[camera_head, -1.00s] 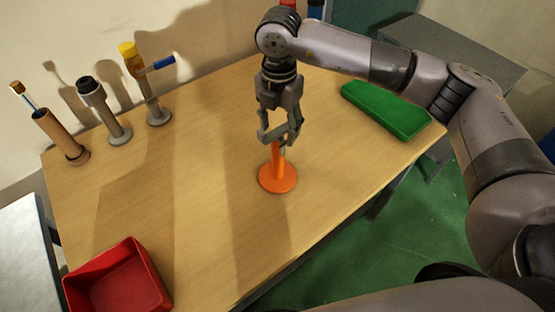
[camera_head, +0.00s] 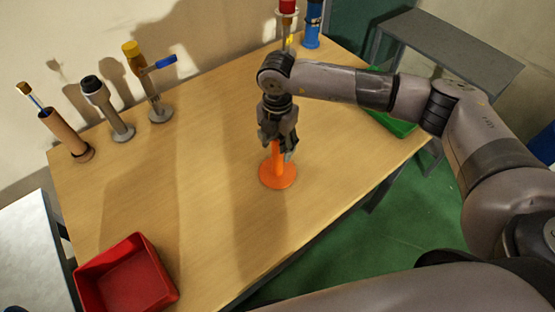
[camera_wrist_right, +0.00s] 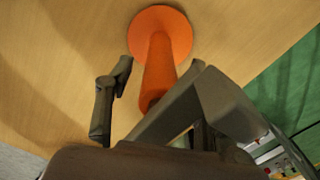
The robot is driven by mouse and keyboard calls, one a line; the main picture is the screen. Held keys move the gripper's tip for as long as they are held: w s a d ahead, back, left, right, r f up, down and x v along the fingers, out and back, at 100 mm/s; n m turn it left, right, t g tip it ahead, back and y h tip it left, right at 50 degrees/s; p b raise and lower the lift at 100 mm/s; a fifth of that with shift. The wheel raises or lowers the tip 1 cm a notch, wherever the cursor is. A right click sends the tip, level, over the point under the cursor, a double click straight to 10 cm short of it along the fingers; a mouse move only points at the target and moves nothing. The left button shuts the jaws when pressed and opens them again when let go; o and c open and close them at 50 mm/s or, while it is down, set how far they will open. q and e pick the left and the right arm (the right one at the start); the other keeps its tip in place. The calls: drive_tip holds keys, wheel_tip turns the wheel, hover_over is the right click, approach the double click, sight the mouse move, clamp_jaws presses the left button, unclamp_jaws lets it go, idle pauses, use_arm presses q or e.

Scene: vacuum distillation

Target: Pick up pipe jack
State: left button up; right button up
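An orange post (camera_head: 278,175) with a round flat base stands upright near the middle of the table. It is the thing at my right gripper; no label shows that it is the pipe jack. My right gripper (camera_head: 285,155) points down at the top of the post, partly hiding it in the head view. In the wrist view the post (camera_wrist_right: 158,70) rises between the two fingers of the right gripper (camera_wrist_right: 160,66). The fingers are apart, with gaps on both sides, so the gripper is open and not closed on it. My left gripper is not in view.
A red bin (camera_head: 128,275) sits at the near left table corner. A brown holder (camera_head: 66,135), a black-topped stand (camera_head: 108,108) and a yellow-topped stand (camera_head: 146,85) line the back left. A blue item (camera_head: 312,25) stands at the back. A green tray (camera_head: 395,122) lies right, partly behind my arm.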

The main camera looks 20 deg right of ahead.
clamp_jaws()
idle(0.4)
drive_tip(key=shift+r, duration=0.15)
